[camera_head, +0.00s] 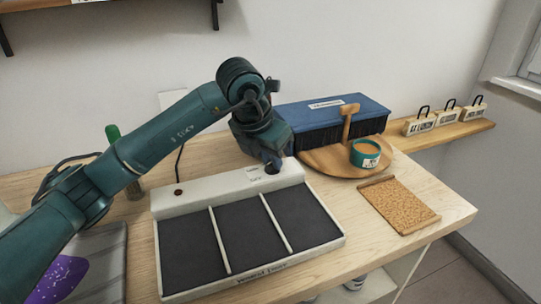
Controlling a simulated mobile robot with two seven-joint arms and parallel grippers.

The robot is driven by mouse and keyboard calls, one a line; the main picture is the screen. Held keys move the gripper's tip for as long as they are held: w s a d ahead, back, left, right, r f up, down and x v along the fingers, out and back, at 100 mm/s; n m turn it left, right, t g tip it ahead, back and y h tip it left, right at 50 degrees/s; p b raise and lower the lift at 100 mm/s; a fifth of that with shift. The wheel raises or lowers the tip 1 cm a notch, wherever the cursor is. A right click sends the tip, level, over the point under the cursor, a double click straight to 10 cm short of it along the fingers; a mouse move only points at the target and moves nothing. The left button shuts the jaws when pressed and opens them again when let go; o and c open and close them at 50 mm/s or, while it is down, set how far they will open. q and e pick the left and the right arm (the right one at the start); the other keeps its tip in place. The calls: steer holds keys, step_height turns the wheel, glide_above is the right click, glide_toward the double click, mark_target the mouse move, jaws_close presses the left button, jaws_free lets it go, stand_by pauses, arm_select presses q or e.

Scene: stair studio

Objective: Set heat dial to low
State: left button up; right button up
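The white heating unit (165,287) stands on the wooden table, with dark panels split by white strips. On its raised back ledge, near the right end, is a dark round dial (271,169), mostly hidden by my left gripper. A small label (252,174) with print too small to read is left of the dial. My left gripper (270,158) points down right at the dial; whether its fingers are open or shut on it is hidden. The dial's setting cannot be read. My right gripper is not in view.
A small dark red knob or lamp (179,192) is on the ledge's left. A green-handled tool (114,134) stands left.

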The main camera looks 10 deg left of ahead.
arm_select(q)
jaws_close()
steer(key=shift+m, duration=0.4)
steer(key=m+g+h+b, duration=0.1)
steer(key=m, duration=0.2)
steer(key=shift+w+a+m, duration=0.1)
steer(key=shift+a+m, duration=0.05)
steer(key=shift+m, duration=0.15)
steer(key=m+g+h, duration=0.1)
steer(key=m, duration=0.2)
steer(key=shift+w+r+m, duration=0.1)
steer(key=shift+m, duration=0.2)
steer(key=shift+w+m+g+h, duration=0.15)
steer(key=shift+m+g, duration=0.3)
steer(key=shift+m, duration=0.5)
steer(key=shift+s+m+g+h, duration=0.15)
steer(key=shift+m+g, duration=0.3)
steer(key=shift+m, duration=0.5)
steer(key=shift+w, duration=0.1)
steer(key=shift+o, duration=2.3)
jaws_free()
